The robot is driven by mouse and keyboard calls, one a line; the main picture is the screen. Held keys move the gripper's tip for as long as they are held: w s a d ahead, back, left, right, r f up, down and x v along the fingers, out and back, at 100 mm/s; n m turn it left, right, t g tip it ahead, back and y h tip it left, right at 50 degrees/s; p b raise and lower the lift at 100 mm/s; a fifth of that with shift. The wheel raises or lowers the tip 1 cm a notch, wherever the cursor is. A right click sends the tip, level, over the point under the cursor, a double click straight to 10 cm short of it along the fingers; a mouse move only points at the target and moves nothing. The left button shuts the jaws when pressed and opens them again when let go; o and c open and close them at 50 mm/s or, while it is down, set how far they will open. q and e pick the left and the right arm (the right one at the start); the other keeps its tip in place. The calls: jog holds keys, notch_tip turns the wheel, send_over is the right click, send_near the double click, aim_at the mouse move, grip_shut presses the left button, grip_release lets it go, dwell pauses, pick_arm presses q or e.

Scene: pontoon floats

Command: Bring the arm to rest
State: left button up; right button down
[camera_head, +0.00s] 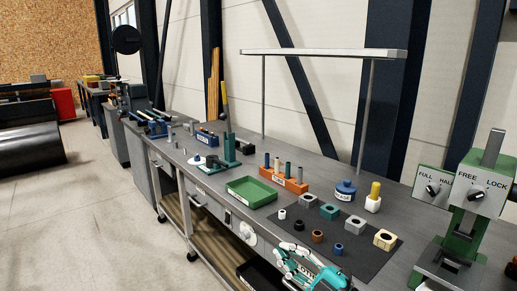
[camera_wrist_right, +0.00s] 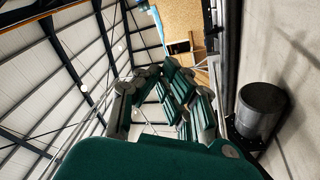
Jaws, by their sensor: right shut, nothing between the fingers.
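My right gripper (camera_head: 291,256), teal and grey, is at the bottom of the head view, by the front edge of the workbench (camera_head: 216,202). It appears in front of the dark mat's near left corner. Its fingers (camera_wrist_right: 165,85) also show in the right wrist view, shut, with nothing held. In that view they stand against the ceiling beams and a distant tan wall panel. My left gripper is not in view.
A green tray (camera_head: 251,192) lies left of the mat (camera_head: 365,262), which holds several rings and blocks. An orange rack (camera_head: 284,180) with pegs stands behind. A green fixture (camera_head: 466,225) with switches stands at right. Floor at left is open.

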jog(key=s+d+f+m+t+h, duration=0.35)
jog(key=d+f+m+h, duration=0.45)
jog(key=d+m+h, duration=0.6)
jog(key=s+d+f+m+g+h, duration=0.25)
jog(key=s+f+m+g, duration=0.3)
jog(key=f, duration=0.35)
jog(key=s+a+f+g+y, duration=0.1)
jog(key=s+f+g, duration=0.35)
jog(key=s, duration=0.55)
jog(key=s+a+f+g, duration=0.1)
jog(key=s+f+g, duration=0.35)
jog(key=s, duration=0.55)
notch_tip(320, 180, down, 28)
jog(key=s, duration=0.2)
jog(key=s+d+f+g, duration=0.2)
jog(key=s+f, duration=1.3)
jog(key=s, duration=0.1)
jog(key=shift+s+d+n, duration=0.2)
jog(key=shift+d+n, duration=0.2)
jog(key=shift+n, duration=0.05)
